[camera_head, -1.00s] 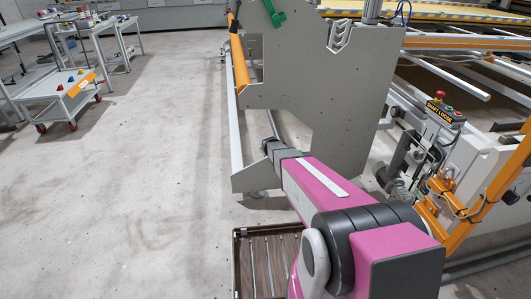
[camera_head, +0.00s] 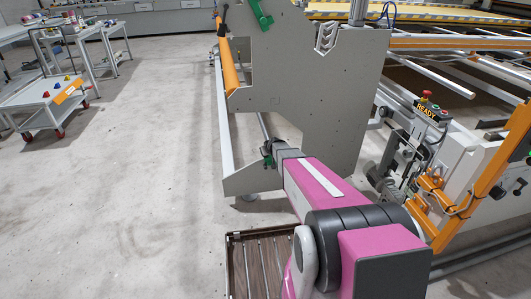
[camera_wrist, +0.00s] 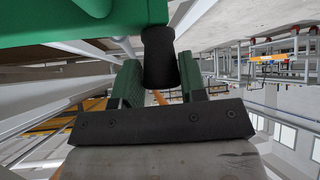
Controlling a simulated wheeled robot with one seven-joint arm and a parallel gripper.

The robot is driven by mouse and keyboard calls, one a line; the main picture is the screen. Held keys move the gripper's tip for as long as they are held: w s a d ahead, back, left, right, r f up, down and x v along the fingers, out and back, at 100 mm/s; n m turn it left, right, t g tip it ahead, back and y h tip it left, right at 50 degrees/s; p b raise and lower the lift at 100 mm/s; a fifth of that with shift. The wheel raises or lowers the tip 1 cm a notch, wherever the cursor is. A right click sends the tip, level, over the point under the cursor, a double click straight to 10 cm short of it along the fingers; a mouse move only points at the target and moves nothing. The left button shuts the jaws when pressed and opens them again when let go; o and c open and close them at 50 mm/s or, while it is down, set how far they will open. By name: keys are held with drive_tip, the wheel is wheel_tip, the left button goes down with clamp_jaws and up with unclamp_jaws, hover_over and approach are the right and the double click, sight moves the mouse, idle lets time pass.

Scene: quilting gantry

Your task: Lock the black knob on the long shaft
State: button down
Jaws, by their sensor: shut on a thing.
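In the wrist view, the black knob (camera_wrist: 159,48) stands between the two green-padded fingers of my gripper (camera_wrist: 160,84). The gripper is shut on it. A green housing (camera_wrist: 60,20) fills the upper left, next to the knob. In the head view, my gripper (camera_head: 267,156) is at the lower inner edge of the grey gantry end plate, with a little green showing beside it. The knob is hidden there. A long thin grey shaft (camera_head: 263,125) appears to run up behind my gripper.
The large grey end plate (camera_head: 310,90) stands just beyond my arm. An orange tube (camera_head: 229,68) runs along its left side. A slatted brown crate (camera_head: 262,234) is on the floor below my arm. A grey cart (camera_head: 40,100) stands far left. The floor between is clear.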

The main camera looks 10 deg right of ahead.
drive_tip(key=shift+s+d+f, duration=0.1)
drive_tip(key=c, duration=0.7)
unclamp_jaws()
drive_tip(key=v, duration=1)
drive_tip(key=shift+s+r, duration=0.25)
drive_tip(key=shift+s, duration=0.05)
drive_tip(key=s+r+m+g, duration=0.1)
drive_tip(key=s+r+g, duration=0.1)
drive_tip(key=s, duration=0.8)
drive_tip(key=s+a+r+m+g+h, duration=0.1)
drive_tip(key=s+r+g, duration=0.2)
drive_tip(key=s, duration=0.7)
drive_tip(key=s+a+r+m+g+h, duration=0.1)
drive_tip(key=s+r+g, duration=0.1)
drive_tip(key=s, duration=0.7)
drive_tip(key=shift+s+r+m+g, duration=0.3)
drive_tip(key=shift+s+g, duration=0.1)
drive_tip(key=shift+g, duration=0.4)
